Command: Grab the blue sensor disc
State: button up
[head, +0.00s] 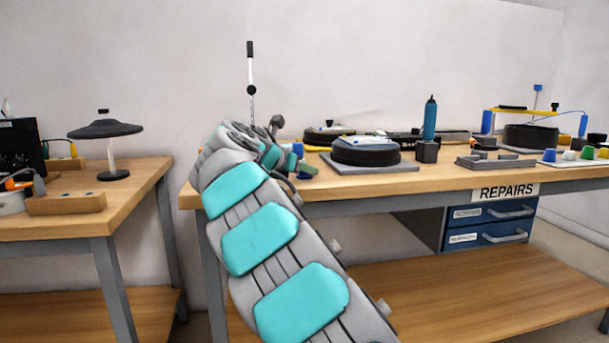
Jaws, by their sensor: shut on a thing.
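My arm reaches up from the bottom to the left end of the repair bench. My gripper (298,165) is at the bench's left end, small and partly hidden by my own wrist. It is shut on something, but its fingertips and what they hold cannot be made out. I see no clear blue sensor disc at the gripper. A small blue cap-like piece (549,156) sits beside green and white ones at the right of the bench; I cannot tell if it is a sensor disc.
On the repair bench (430,180) stand a black round device (366,152) on a grey pad, a blue bottle (430,119) and grey trays (497,162). A second bench (135,190) at left holds a dark disc on a stand (105,129). A gap separates the benches.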

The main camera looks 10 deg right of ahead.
grip_shut()
jog(key=shift+r, duration=0.1)
